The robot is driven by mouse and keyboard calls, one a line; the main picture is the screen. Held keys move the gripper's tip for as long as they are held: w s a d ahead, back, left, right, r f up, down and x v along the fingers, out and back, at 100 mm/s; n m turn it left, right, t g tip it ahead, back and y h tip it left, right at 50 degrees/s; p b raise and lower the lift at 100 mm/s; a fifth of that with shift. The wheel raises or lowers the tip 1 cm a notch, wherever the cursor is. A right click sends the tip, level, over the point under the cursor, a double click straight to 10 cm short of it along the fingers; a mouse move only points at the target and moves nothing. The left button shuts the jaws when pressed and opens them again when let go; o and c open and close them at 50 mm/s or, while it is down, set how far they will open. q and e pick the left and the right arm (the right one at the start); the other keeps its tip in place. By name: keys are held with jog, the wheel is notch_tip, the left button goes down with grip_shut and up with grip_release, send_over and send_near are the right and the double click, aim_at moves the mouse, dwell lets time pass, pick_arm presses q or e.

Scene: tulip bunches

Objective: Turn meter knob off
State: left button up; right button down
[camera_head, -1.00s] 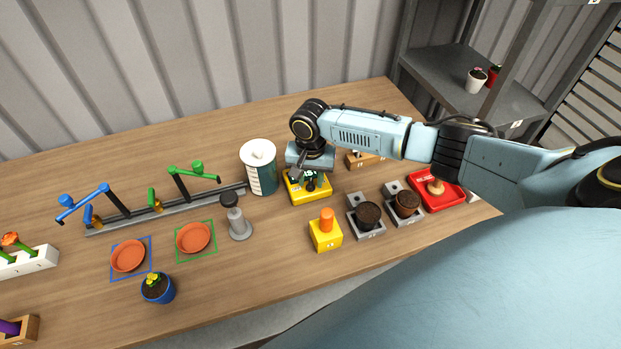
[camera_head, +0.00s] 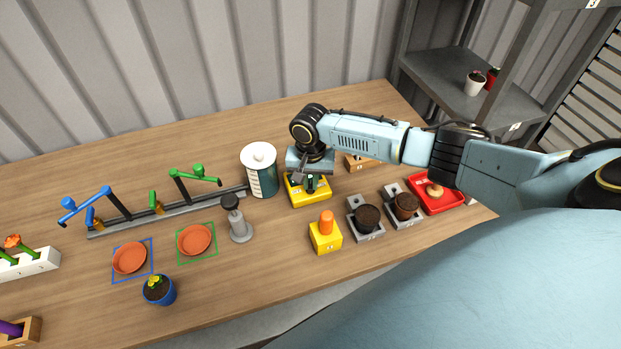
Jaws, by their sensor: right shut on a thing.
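The meter is a yellow box (camera_head: 297,199) on the table, right of the white-lidded canister. My right gripper (camera_head: 311,184) points down over the top of this box, its fingers at the dark knob area. It is shut on the knob, which is mostly hidden by the fingers and the wrist above. The knob's setting cannot be read from here. My left gripper is not in view.
A white-lidded canister (camera_head: 259,170) stands close left of the yellow box. A yellow block with an orange peg (camera_head: 326,233), dark pots on grey stands (camera_head: 367,218) and a red tray (camera_head: 447,203) stand to the right. Two orange saucers (camera_head: 194,239) lie left.

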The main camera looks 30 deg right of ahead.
jog(key=shift+r+n+p, duration=0.2)
jog(key=shift+n+p, duration=0.8)
jog(key=shift+p, duration=0.05)
jog(key=shift+n+p, duration=0.5)
jog(key=shift+n, duration=0.4)
jog(key=n+p, duration=0.1)
jog(key=n, duration=0.2)
jog(key=shift+a+f+n, duration=0.1)
jog(key=shift+n, duration=0.2)
jog(key=shift+n+p, duration=0.5)
jog(key=shift+n, duration=1.6)
jog(key=c, duration=1.5)
grip_release()
